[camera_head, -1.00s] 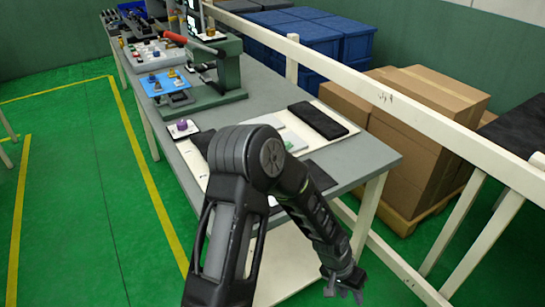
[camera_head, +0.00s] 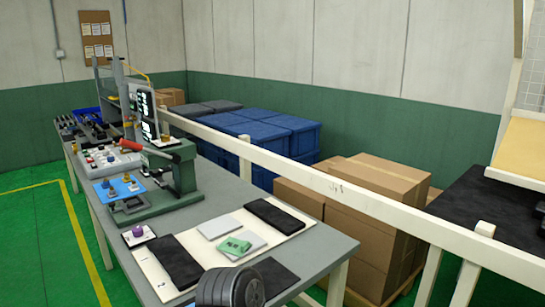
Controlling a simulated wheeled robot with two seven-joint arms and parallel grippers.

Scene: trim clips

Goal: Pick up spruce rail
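A small mint-green piece (camera_head: 234,246) lies on a light grey pad on the near bench. It is the only loose green part I see there, but I cannot tell for sure that it is the spruce rail. A dark link of my own arm (camera_head: 230,288) shows at the bottom edge, over the near part of the bench. It may hide some of the bench top. Neither of my grippers is in view.
The grey bench (camera_head: 335,246) carries a white board (camera_head: 143,267) with black pads (camera_head: 274,216), a purple knob (camera_head: 137,231) and a green press (camera_head: 184,170) with a red handle. A white rail (camera_head: 330,184) runs behind, before cardboard boxes (camera_head: 365,230) and blue crates (camera_head: 290,135).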

